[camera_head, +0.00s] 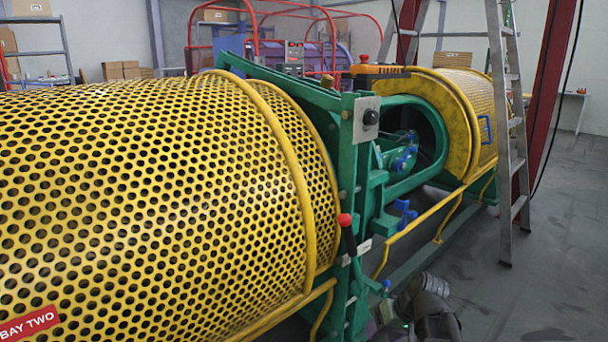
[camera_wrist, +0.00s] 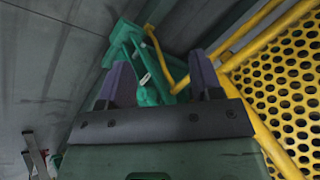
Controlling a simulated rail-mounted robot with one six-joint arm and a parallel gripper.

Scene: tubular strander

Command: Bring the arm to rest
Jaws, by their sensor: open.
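My gripper (camera_wrist: 162,78) shows in the wrist view with its two dark purple fingers spread apart and nothing between them. Beyond the fingertips are a green frame foot (camera_wrist: 150,75) and yellow rails (camera_wrist: 245,40). I cannot tell how far away they are. In the head view, part of my arm (camera_head: 428,305) is low at the bottom, right of the green frame and in front of the yellow rail. The fingers cannot be made out there.
A perforated yellow guard (camera_head: 150,190) labelled BAY TWO fills the left. A green frame (camera_head: 350,215) with a red-knobbed lever (camera_head: 346,222) stands mid-picture. A second yellow guard (camera_head: 470,120) is behind. A stepladder (camera_head: 508,130) stands right. Floor at the lower right (camera_head: 560,240) is clear.

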